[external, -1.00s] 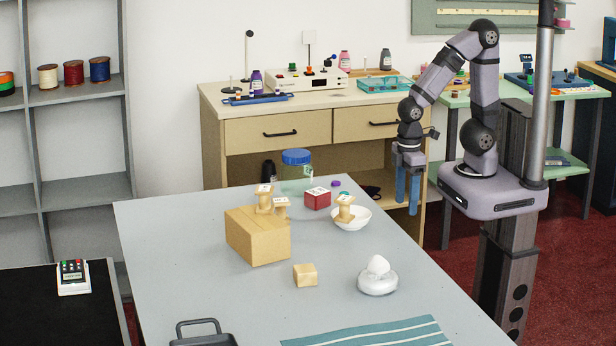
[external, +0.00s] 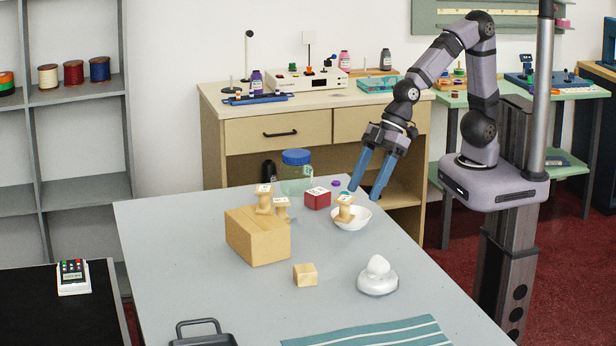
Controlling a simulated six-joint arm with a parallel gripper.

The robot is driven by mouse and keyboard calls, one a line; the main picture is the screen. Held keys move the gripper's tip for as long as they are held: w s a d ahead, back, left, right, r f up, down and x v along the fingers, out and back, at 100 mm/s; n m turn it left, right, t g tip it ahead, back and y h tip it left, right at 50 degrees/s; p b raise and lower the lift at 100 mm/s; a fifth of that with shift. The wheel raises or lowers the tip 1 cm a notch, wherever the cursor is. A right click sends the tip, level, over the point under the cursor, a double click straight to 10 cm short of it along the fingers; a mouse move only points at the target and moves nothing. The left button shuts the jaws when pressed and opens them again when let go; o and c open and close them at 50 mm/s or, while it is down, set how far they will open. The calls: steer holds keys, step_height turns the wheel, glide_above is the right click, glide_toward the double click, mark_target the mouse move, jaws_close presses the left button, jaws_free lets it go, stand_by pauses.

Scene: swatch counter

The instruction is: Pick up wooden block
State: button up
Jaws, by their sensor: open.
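A small light wooden block (external: 305,275) lies on the grey table, in front of and to the right of a larger wooden box (external: 257,236). Nothing is seen touching the small block. My gripper (external: 365,193) has blue fingers spread apart and empty. It hangs tilted at the far right edge of the table, above and behind the white bowl (external: 352,220), well apart from the block.
A wooden spool (external: 345,209) is at the bowl. A red block (external: 317,199) and a lidded jar (external: 296,172) are behind. A white knobbed object (external: 377,277) stands right of the block; a striped cloth (external: 370,335) lies in front.

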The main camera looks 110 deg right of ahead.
steer(key=w+a+r+t+y, duration=0.1)
steer(key=w+a+r, duration=0.2)
steer(key=w+a, duration=0.15)
steer(key=t+p, duration=0.1)
steer(key=t, duration=0.5)
glide_toward(310, 267)
steer(key=shift+w+a, duration=0.4)
steer(key=shift+w, duration=0.4)
steer(key=shift+a+f+t+h, duration=0.3)
steer(key=shift+f+h, duration=0.1)
steer(key=shift+p+x, duration=0.5)
steer(key=shift+x, duration=0.65)
steer(key=shift+w+d, duration=0.1)
steer(key=x, duration=0.1)
steer(key=p+x, duration=0.2)
steer(key=shift+w+d+f, duration=0.1)
steer(key=shift+w+d, duration=0.05)
steer(key=shift+p+x, duration=0.4)
steer(key=shift+x, duration=0.35)
steer(key=shift+f, duration=0.1)
